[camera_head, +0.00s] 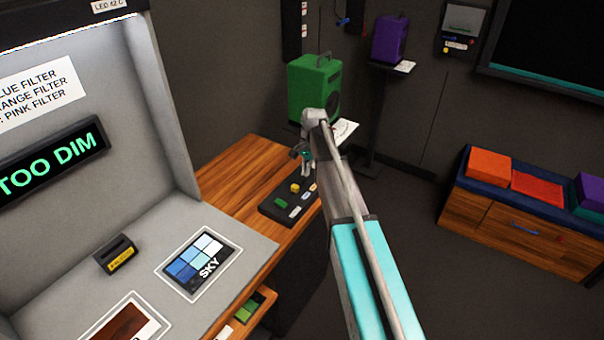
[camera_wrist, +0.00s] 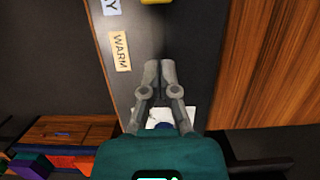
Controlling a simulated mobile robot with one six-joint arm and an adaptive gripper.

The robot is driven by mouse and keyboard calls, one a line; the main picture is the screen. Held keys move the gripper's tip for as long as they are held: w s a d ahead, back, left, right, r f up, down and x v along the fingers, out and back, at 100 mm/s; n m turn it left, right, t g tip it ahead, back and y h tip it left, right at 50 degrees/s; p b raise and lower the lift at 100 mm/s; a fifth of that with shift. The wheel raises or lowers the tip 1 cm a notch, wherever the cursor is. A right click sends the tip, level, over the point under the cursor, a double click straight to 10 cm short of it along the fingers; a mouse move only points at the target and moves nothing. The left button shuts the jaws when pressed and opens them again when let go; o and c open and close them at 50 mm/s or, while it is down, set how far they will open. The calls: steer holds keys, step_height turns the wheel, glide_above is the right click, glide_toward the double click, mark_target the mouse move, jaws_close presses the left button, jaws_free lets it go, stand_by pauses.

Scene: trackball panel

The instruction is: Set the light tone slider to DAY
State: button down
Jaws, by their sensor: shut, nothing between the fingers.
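A dark control panel (camera_head: 272,209) lies on the wooden counter, with a yellow piece (camera_head: 295,187), a green piece (camera_head: 281,203) and small labels on it. In the wrist view, the panel (camera_wrist: 200,45) shows a WARM label (camera_wrist: 121,52) and a cut-off label ending in Y (camera_wrist: 111,7). The yellow piece, which looks like the slider knob, is cut off at the top edge, about level with the Y label (camera_wrist: 155,2). My gripper (camera_head: 307,172) is shut and empty over the panel's WARM end, apart from the yellow piece. The fingertips (camera_wrist: 160,65) point toward it; contact with the panel cannot be told.
A green speaker (camera_head: 312,85) stands behind my gripper. The light booth (camera_head: 240,250) at left holds a SKY card (camera_head: 202,263) and a TOO DIM display (camera_head: 50,160). Bare wooden counter (camera_head: 245,175) lies beside the panel. A cabinet (camera_head: 510,225) stands at right.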

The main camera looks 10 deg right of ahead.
steer(key=p+v, duration=0.7)
steer(key=v, duration=0.1)
steer(key=shift+r+p, duration=0.35)
steer(key=shift+p, duration=0.05)
stand_by(0.6)
steer(key=s+a+n+t+h, duration=0.2)
steer(key=s+n, duration=0.7)
steer(key=s, duration=1.9)
steer(key=shift+a+f, duration=0.25)
steer(key=shift+a, duration=0.55)
